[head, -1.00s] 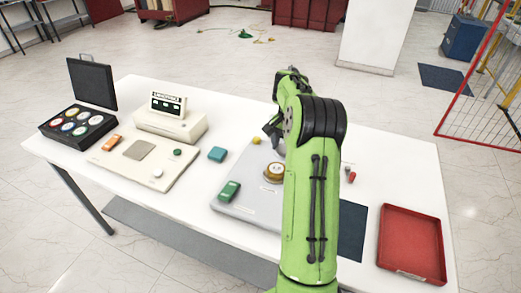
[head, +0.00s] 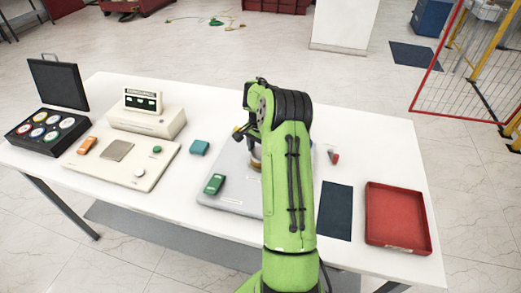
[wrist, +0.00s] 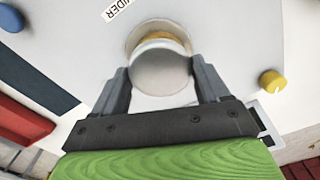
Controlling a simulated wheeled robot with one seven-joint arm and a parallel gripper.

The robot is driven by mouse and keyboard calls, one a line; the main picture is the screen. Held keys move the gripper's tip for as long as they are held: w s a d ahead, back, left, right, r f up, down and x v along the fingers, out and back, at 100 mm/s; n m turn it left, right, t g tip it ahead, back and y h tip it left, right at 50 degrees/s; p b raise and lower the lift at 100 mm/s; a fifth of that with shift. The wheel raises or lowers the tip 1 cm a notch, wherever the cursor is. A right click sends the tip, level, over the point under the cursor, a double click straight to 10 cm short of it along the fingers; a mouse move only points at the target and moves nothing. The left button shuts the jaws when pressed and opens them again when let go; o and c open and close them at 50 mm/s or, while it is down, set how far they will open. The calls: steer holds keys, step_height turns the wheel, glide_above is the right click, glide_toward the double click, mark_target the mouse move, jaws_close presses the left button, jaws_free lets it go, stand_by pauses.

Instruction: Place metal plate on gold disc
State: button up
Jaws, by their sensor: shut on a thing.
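In the wrist view my gripper (wrist: 160,85) has its two fingers on either side of a pale round metal plate (wrist: 160,70). The gold disc (wrist: 153,36) shows as a narrow gold band just past the plate's far edge, and the plate hides most of it. I cannot tell whether the plate touches the disc. In the head view the gold disc (head: 255,163) sits on the grey board (head: 230,200), partly behind my green arm. My gripper and the plate are mostly hidden there.
A yellow knob (wrist: 270,80) stands right of the gripper in the wrist view. A green block (head: 214,184) sits on the board's left front. A teal block (head: 200,147) lies left of the board. A dark mat (head: 335,210) and a red tray (head: 398,220) lie to the right.

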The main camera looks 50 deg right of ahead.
mark_target(260, 153)
steer(key=shift+f, duration=0.2)
steer(key=o, duration=1.3)
steer(key=shift+c, duration=0.2)
step_height(260, 153, up, 12)
steer(key=p, duration=0.1)
steer(key=s+a+r+n+t+h, duration=0.15)
steer(key=a+r+n, duration=0.25)
steer(key=a+r, duration=0.4)
steer(key=s+a+r+n, duration=0.25)
steer(key=a+r, duration=0.25)
steer(key=a, duration=0.5)
steer(key=s+a+f+n+t+y, duration=0.1)
steer(key=s+a+n+t, duration=0.3)
steer(key=s+a+n, duration=0.6)
steer(key=s+a+f, duration=0.1)
steer(key=s+a, duration=0.4)
steer(key=s, duration=0.1)
steer(key=shift+s, duration=0.4)
steer(key=shift+n+y, duration=0.25)
